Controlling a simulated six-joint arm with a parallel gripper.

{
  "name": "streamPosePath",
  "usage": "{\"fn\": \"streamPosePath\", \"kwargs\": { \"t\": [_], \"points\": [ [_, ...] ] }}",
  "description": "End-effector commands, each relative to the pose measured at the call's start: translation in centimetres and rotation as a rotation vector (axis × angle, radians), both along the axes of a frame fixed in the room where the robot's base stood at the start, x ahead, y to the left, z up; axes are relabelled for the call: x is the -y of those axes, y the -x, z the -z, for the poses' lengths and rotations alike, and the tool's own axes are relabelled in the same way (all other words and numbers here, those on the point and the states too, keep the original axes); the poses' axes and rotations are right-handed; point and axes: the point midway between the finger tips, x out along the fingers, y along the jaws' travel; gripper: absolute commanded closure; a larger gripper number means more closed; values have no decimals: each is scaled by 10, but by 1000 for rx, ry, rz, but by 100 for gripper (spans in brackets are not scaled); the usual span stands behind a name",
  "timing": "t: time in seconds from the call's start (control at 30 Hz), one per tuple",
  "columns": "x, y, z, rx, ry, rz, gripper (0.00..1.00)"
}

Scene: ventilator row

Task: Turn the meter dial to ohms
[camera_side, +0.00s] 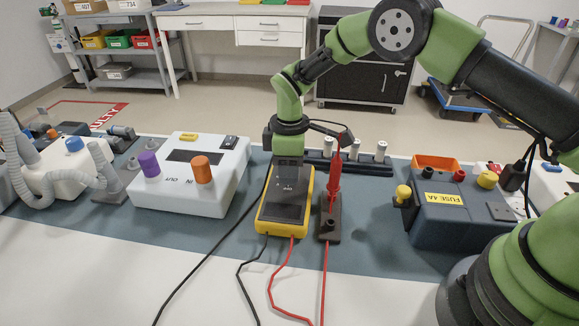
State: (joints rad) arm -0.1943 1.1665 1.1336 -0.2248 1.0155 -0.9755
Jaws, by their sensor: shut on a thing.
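The yellow and dark meter (283,228) lies on the grey-blue mat at the middle of the table, with its leads running toward the front edge. My gripper (289,186) points down over the far part of the meter. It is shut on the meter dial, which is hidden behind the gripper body. The dial's markings and pointer cannot be seen, so its setting cannot be told.
A red probe (334,187) stands in a dark holder (329,228) close right of the meter. A white box (190,176) with purple and orange knobs stands left. A dark blue fuse box (460,215) stands right. A rack with white-topped pegs (352,163) stands behind.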

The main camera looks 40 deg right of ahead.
Motion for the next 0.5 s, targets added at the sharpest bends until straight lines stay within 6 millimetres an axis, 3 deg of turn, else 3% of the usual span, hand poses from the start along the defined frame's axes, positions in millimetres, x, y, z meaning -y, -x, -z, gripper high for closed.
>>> {"fn": "streamPosePath", "kwargs": {
  "t": [0.5],
  "points": [
    [1,1,0,-2,0,462,91]
  ]
}}
